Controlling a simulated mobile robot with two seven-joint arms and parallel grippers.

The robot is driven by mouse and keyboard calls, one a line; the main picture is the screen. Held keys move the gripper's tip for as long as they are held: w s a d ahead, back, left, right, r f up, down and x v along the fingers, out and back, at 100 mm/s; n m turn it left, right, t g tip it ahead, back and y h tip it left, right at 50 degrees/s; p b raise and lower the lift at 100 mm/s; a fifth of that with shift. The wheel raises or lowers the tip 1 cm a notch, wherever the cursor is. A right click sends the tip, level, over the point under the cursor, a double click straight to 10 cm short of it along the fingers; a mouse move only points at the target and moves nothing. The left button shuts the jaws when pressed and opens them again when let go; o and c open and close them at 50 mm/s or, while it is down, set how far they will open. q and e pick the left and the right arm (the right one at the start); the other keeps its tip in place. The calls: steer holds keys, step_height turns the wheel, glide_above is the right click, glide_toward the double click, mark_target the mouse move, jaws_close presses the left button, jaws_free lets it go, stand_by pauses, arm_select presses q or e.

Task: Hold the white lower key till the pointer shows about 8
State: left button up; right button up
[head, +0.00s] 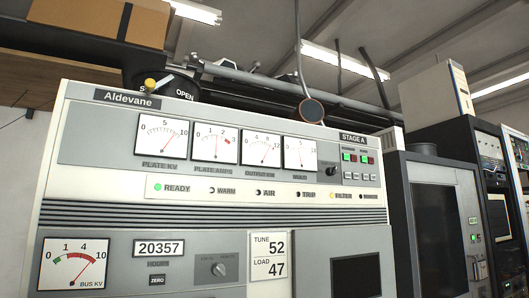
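The grey "Aldevane" cabinet front (215,212) faces me. A row of small pale keys (361,177) lies under the "STAGE A" label at the panel's right, below green and red lit buttons (355,158); I cannot read which key is the white lower one. Four white meters run along the top: plate kV (161,136), plate amps (213,143), output (261,148) and a fourth (299,154). The plate kV pointer leans right of the 5. A larger bus kV meter (73,264) sits at lower left. Neither gripper is in view.
A black knob (331,171) is left of the keys. A dark round disc (312,110) hangs on a cable above the panel. Dark racks (438,225) stand at the right. A cardboard box (95,18) rests on a shelf at upper left.

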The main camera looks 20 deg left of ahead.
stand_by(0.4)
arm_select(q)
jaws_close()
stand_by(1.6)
